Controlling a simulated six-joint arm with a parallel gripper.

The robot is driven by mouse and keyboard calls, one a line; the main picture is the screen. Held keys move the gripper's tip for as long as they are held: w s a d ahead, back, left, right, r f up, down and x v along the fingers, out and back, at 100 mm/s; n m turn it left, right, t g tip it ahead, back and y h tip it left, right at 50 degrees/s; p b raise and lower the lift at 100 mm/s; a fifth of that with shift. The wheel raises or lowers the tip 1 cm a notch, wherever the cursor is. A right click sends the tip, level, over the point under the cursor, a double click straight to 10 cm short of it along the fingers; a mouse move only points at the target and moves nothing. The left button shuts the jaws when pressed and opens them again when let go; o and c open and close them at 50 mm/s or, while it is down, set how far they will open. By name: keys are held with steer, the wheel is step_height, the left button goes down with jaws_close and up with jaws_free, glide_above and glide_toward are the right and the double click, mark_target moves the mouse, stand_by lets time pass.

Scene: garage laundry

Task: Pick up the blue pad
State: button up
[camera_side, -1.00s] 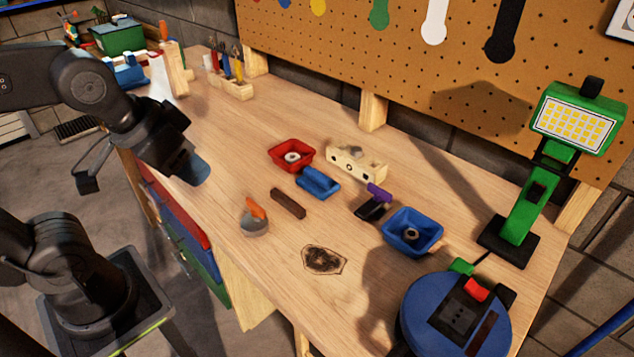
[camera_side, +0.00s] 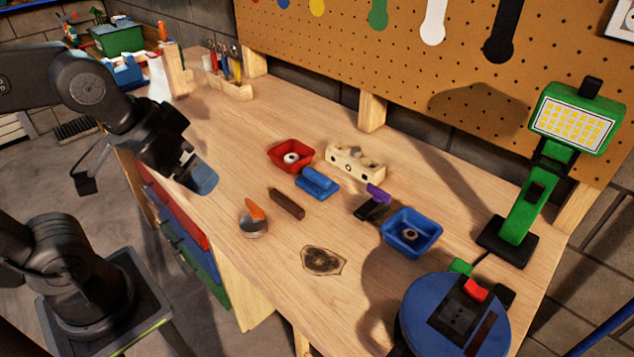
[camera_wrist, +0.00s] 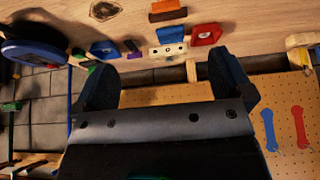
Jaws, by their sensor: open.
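The blue pad (camera_side: 318,182) lies on the workbench just in front of the red tray. It also shows in the wrist view (camera_wrist: 171,34), near the top, beyond my fingers and beside the wooden block. My gripper (camera_side: 198,178) is at the left of the side view, above the bench's left edge and well apart from the pad. In the wrist view, my gripper (camera_wrist: 165,80) has its two dark fingers spread wide with nothing between them.
Around the pad are a red tray (camera_side: 272,154), a wooden block with holes (camera_side: 345,163), a brown bar (camera_side: 287,204), a purple-and-black item (camera_side: 375,203) and an orange-handled round tool (camera_side: 253,225). A blue tray (camera_side: 396,241) stands right. The bench's left stretch is clear.

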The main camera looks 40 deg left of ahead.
steer(key=w+r+m+g, duration=0.25)
steer(key=w+m, duration=0.25)
steer(key=w, duration=0.3)
steer(key=m+g+y, duration=0.3)
steer(key=m+y, duration=0.2)
steer(key=m, duration=0.8)
glide_above(318, 175)
steer(key=d, duration=0.5)
step_height(318, 175, down, 9)
steer(key=x, duration=0.8)
steer(key=shift+s+f, duration=0.15)
steer(key=shift+f, duration=0.2)
steer(key=shift+h, duration=0.3)
steer(key=shift+x, duration=2.6)
steer(key=shift+a, duration=0.1)
steer(key=shift+c, duration=0.4)
steer(key=c, duration=0.9)
